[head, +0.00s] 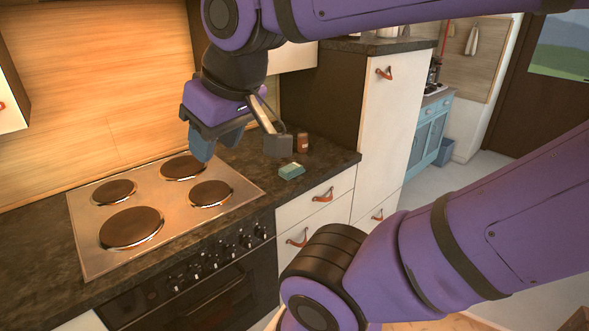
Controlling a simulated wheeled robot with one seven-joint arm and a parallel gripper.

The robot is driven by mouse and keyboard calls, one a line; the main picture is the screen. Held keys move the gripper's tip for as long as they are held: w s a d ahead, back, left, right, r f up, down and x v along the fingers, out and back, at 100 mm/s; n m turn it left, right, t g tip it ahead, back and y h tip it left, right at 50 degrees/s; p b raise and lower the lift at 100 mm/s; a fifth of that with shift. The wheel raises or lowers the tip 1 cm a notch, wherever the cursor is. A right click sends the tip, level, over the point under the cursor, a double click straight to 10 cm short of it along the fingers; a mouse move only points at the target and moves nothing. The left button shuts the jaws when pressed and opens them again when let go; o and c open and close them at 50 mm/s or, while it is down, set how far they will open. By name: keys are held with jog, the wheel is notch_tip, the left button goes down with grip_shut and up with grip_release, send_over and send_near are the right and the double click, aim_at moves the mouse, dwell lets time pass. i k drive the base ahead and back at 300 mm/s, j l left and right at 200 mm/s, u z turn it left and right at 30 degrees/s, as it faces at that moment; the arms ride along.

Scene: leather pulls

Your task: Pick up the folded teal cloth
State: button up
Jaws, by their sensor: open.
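The folded teal cloth (291,171) is a small flat block on the dark countertop, right of the stove and near the counter's front edge. My gripper (238,150) hangs above the counter and stove edge, to the left of the cloth and higher in the picture. Its two fingers are spread wide apart and nothing is between them. The gripper is apart from the cloth, and the cloth is in full view.
A stove (160,208) with several brown hotplates fills the counter to the left. A small brown jar (302,142) stands behind the cloth. A tall white cabinet (385,130) rises to the right. Drawers with leather pulls (323,195) sit below the counter.

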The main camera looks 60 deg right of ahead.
aim_at(290, 171)
jog(key=z, duration=1.4)
